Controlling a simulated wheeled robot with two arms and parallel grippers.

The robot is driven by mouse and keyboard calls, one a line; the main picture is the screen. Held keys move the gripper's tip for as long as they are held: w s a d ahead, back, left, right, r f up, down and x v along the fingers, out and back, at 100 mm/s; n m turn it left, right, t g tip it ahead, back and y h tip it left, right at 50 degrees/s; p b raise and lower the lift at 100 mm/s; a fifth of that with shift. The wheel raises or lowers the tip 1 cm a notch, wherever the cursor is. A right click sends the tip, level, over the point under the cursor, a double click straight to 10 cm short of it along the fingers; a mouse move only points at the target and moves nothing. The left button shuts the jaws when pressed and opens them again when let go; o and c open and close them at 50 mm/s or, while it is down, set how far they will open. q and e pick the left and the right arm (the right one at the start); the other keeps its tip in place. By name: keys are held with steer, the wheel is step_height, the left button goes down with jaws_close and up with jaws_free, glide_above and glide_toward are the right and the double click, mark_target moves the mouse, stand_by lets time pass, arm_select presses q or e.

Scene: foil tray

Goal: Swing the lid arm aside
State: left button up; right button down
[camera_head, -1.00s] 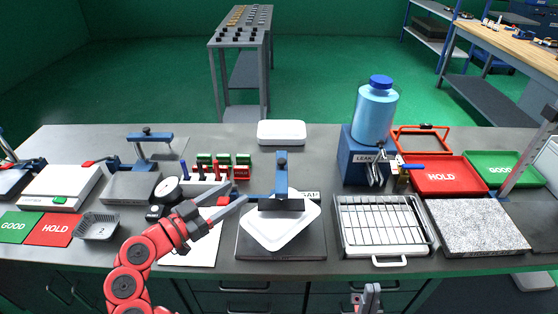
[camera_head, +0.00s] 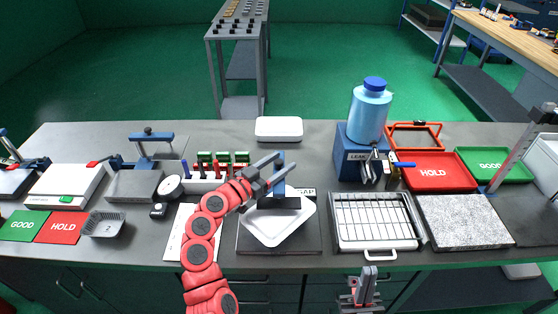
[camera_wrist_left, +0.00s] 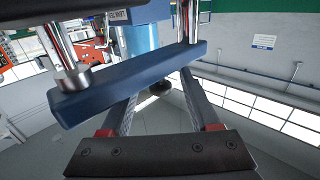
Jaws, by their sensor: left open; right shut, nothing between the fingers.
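The blue lid arm (camera_head: 279,186), with a dark block (camera_head: 280,203) on its lower part, stands over a white tray (camera_head: 268,232) on a dark base plate (camera_head: 307,242). The tray sits turned at an angle. My left gripper (camera_head: 276,168) is open at the upper part of the lid arm, and its forearm hides the arm's left side. In the left wrist view, a blue bar (camera_wrist_left: 125,85) with metal posts crosses in front of my open left fingers (camera_wrist_left: 165,105), hiding their tips; contact cannot be told. My right gripper (camera_head: 365,275) is shut and empty at the bottom edge.
A wire rack tray (camera_head: 422,222) and granite slab (camera_head: 465,222) lie to the right. The blue leak box (camera_head: 350,165) with a bottle (camera_head: 370,112) stands behind. A white lidded box (camera_head: 279,129) stands at the back.

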arm_select(q)
steer(key=shift+c, duration=0.2)
jaws_close()
stand_by(1.3)
